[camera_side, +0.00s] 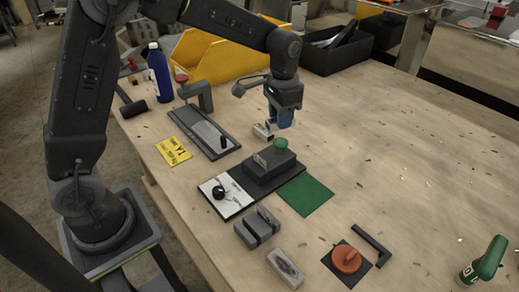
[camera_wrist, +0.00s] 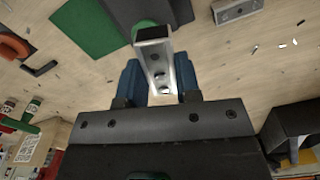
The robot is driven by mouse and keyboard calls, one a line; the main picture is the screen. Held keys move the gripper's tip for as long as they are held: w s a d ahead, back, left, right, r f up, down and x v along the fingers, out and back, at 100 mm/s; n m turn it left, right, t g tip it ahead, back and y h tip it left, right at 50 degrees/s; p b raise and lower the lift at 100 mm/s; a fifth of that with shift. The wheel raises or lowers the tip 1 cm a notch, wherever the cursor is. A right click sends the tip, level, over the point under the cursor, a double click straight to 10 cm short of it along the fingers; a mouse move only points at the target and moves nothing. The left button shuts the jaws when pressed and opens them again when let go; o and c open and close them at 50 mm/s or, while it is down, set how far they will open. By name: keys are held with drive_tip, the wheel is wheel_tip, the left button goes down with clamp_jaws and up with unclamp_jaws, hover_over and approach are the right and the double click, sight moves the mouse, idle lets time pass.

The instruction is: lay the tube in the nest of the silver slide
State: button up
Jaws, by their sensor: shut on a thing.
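My gripper (camera_side: 276,120) is shut on a silver square tube (camera_side: 264,131) and holds it behind the dark block. In the wrist view, the tube (camera_wrist: 161,68) sits between the blue fingers (camera_wrist: 160,84), with its holed face showing and its open end at the top. A light silver slide (camera_side: 211,133) with a black knob lies along a dark rail, to the left of my gripper in the side view. I cannot make out its nest clearly. The tube is apart from the slide.
The dark stepped block (camera_side: 268,170) with a green button (camera_side: 281,143) stands in front of my gripper. A green mat (camera_side: 306,194) lies right of it. A grey clamp (camera_side: 197,92), blue bottle (camera_side: 160,72) and yellow bin (camera_side: 215,55) stand behind. The table's right side is mostly open.

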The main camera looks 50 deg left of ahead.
drive_tip(key=shift+s+d, duration=0.35)
drive_tip(key=shift+d, duration=0.4)
drive_tip(key=shift+a, duration=0.15)
drive_tip(key=s+a+n, duration=0.3)
drive_tip(key=a+n, duration=0.1)
drive_tip(key=a, duration=0.9)
drive_tip(key=n, duration=0.4)
approach(206, 130)
drive_tip(key=shift+f, duration=2.8)
drive_tip(key=shift+f, duration=0.3)
drive_tip(key=o, duration=1.1)
drive_tip(key=shift+c, duration=0.2)
